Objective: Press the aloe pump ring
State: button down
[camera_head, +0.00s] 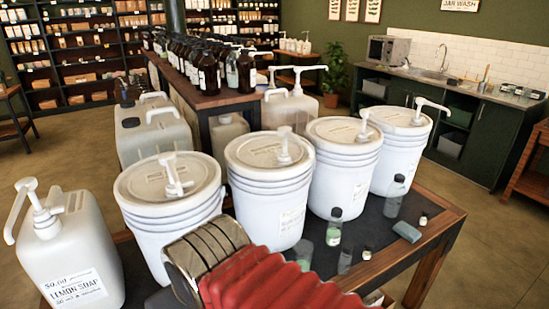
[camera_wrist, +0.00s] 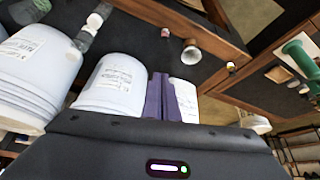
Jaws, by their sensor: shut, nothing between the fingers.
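Several white lidded buckets with pump heads stand in a row on a dark-topped wooden table: near bucket (camera_head: 165,225), second (camera_head: 268,200), third (camera_head: 343,178), far (camera_head: 403,160). Their pumps are the near pump (camera_head: 174,178), second pump (camera_head: 284,147), third pump (camera_head: 365,127) and far pump (camera_head: 420,115). The labels are too small to read, so I cannot tell which is aloe. In the wrist view, my gripper (camera_wrist: 160,97) shows purple fingers, shut and empty, in front of a labelled white container (camera_wrist: 186,98). Two more buckets (camera_wrist: 113,88) are left of it. No pump ring is distinguishable there.
A lemon soap jug (camera_head: 68,255) with a pump stands at left. More jugs (camera_head: 150,132) and a table of brown bottles (camera_head: 208,70) stand behind.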

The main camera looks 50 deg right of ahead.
jog(key=w+d+n+t+h, duration=0.2)
jog(key=w+d+t, duration=0.1)
jog(key=w+d, duration=0.45)
jog(key=n+t+h, duration=0.7)
jog(key=n, duration=0.3)
send_near(274, 164)
jog(key=a+r, duration=0.1)
jog(key=a, duration=0.1)
jog(key=w+a+r, duration=0.1)
jog(key=a, duration=0.1)
jog(key=shift+w+r, duration=0.15)
jog(key=shift+w, duration=0.05)
jog(key=shift+h, duration=0.3)
jog(key=x, duration=1)
jog(key=d, duration=0.1)
jog(key=s+d, duration=0.1)
jog(key=shift+d, duration=0.4)
jog(key=shift+s+d, duration=0.1)
jog(key=shift+d, duration=0.45)
